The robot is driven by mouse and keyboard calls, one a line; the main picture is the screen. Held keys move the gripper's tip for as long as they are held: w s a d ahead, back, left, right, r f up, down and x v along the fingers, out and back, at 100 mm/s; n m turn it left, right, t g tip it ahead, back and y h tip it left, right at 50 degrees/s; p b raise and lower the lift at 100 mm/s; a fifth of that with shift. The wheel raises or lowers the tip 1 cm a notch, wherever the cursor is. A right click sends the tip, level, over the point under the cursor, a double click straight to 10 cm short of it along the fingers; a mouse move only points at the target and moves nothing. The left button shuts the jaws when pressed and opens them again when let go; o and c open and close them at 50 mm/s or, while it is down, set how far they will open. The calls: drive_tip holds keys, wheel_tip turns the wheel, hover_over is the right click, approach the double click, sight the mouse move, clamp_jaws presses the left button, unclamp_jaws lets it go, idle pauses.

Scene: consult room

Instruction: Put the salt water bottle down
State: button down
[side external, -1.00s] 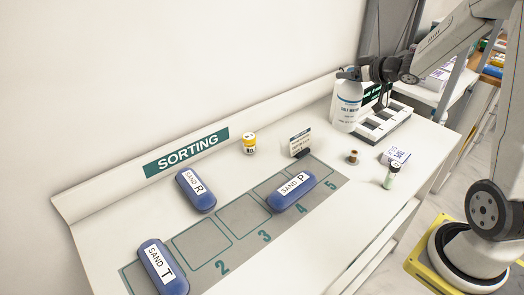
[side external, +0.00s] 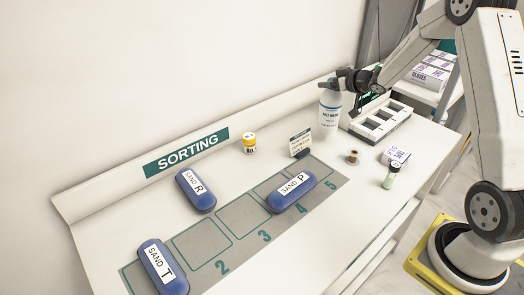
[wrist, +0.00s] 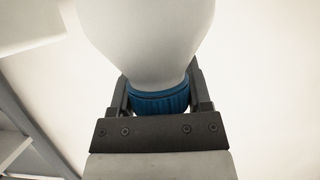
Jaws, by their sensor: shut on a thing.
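The salt water bottle (side external: 329,112) is white with a blue cap and stands upright at the back of the sorting table, left of the slotted rack. In the side view I cannot tell whether its base touches the tabletop. My gripper (side external: 331,83) is shut on the bottle's top, reaching in from the right. The wrist view shows the blue cap (wrist: 160,101) between the two dark fingers, with the white bottle body (wrist: 148,40) beyond it.
A white rack (side external: 381,119) with dark slots is close right of the bottle. A small sign (side external: 300,142) stands to its left. A brown spool (side external: 353,157), a salt box (side external: 396,155) and a green vial (side external: 391,177) are in front. Blue sand cases (side external: 291,192) lie further left.

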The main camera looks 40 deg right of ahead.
sight(327, 94)
drive_tip(key=shift+w+f, duration=0.15)
drive_tip(key=shift+w, duration=0.05)
drive_tip(key=shift+w+d+f, duration=0.1)
drive_tip(key=shift+f, duration=0.05)
drive_tip(key=shift+w+f, duration=0.1)
drive_tip(key=shift+f, duration=1.65)
unclamp_jaws()
drive_tip(key=shift+f, duration=0.15)
drive_tip(key=shift+r, duration=0.25)
drive_tip(key=v, duration=1.2)
